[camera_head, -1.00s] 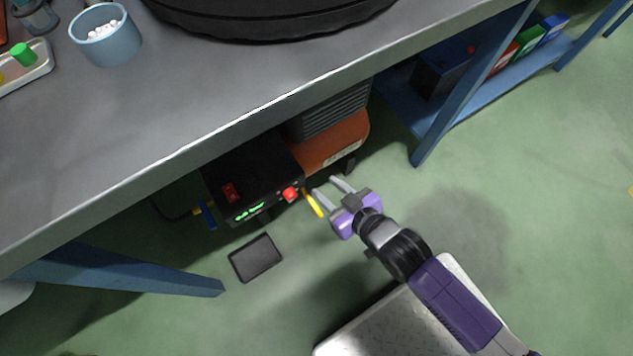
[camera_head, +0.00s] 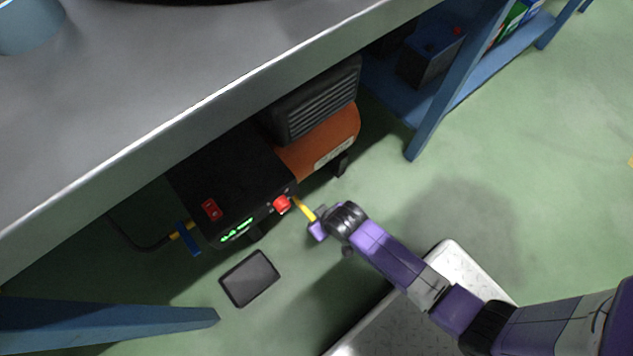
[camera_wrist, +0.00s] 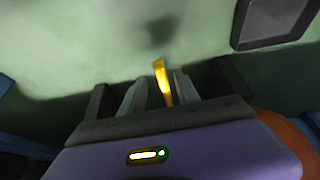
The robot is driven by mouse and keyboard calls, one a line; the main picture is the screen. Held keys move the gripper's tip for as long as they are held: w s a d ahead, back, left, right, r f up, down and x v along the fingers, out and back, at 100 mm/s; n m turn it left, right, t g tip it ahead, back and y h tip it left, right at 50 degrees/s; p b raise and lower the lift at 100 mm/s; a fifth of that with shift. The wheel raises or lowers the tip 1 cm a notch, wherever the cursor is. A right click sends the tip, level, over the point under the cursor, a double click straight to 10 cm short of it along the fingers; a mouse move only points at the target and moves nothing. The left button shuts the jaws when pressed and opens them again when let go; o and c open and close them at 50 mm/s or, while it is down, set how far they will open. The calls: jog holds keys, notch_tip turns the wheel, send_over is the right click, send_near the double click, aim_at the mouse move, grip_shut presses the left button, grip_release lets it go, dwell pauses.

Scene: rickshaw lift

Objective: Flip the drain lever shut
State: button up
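A yellow lever (camera_head: 305,210), which I take to be the drain lever, sticks out beside the red knob of the compressor (camera_head: 225,180) under the workbench. My gripper (camera_head: 316,224) is at the lever's outer end in the head view, its fingers mostly hidden by my own wrist. In the wrist view the yellow lever (camera_wrist: 162,82) stands between the two grey fingers of my gripper (camera_wrist: 158,92). The fingers are apart, with a gap to the left of the lever. The lever is close to the right finger; I cannot tell whether they touch.
The bench edge (camera_head: 230,103) overhangs the compressor. A blue lever (camera_head: 188,238) is on its left side and a red knob (camera_head: 282,204) on its front. A dark shallow tray (camera_head: 249,278) lies on the floor. Blue bench legs (camera_head: 440,95) stand right and left; open floor lies right.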

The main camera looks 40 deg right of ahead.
aim_at(311, 216)
jog(key=shift+b+x, duration=0.6)
jog(key=shift+x, duration=0.9)
jog(key=shift+c, duration=0.2)
grip_shut()
